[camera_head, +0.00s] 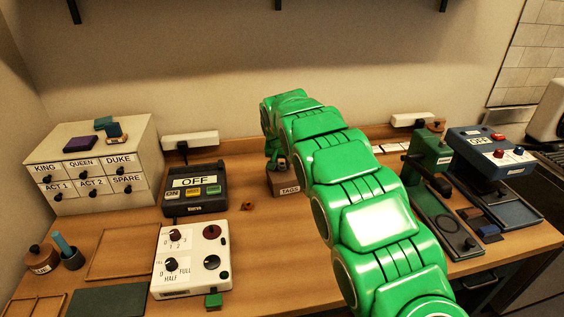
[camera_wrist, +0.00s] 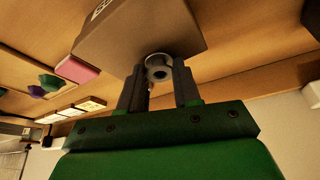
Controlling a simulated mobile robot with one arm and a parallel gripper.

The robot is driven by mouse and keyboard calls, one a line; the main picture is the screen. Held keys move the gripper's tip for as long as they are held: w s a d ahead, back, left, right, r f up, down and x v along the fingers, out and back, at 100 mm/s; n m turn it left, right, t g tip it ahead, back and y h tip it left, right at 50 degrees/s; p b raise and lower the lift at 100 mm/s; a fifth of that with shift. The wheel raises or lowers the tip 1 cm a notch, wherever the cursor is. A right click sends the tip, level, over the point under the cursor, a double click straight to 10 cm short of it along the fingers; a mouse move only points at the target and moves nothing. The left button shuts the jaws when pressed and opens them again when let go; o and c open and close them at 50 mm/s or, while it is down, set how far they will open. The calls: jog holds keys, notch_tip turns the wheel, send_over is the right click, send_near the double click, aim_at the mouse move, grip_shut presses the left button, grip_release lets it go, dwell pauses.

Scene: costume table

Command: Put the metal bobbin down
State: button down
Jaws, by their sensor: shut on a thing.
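My gripper (camera_wrist: 160,90) is shut on the metal bobbin (camera_wrist: 159,70), a small grey ring-shaped piece with a dark hole, seen between the two fingers in the wrist view. In the head view my green arm reaches to the back of the table, and my gripper (camera_head: 278,163) is mostly hidden by the arm, just above the box labelled TAGS (camera_head: 285,186). The same box (camera_wrist: 125,35) is close beyond the fingertips in the wrist view. I cannot tell whether the bobbin touches it.
A drawer cabinet (camera_head: 92,170), a dark OFF device (camera_head: 195,191) and a white knob panel (camera_head: 190,262) stand left. The wooden table (camera_head: 275,260) is clear in front of the box.

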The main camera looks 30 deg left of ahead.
jog(key=c, duration=0.8)
grip_release()
jog(key=v, duration=1.2)
jog(key=shift+r, duration=0.1)
jog(key=shift+c, duration=0.3)
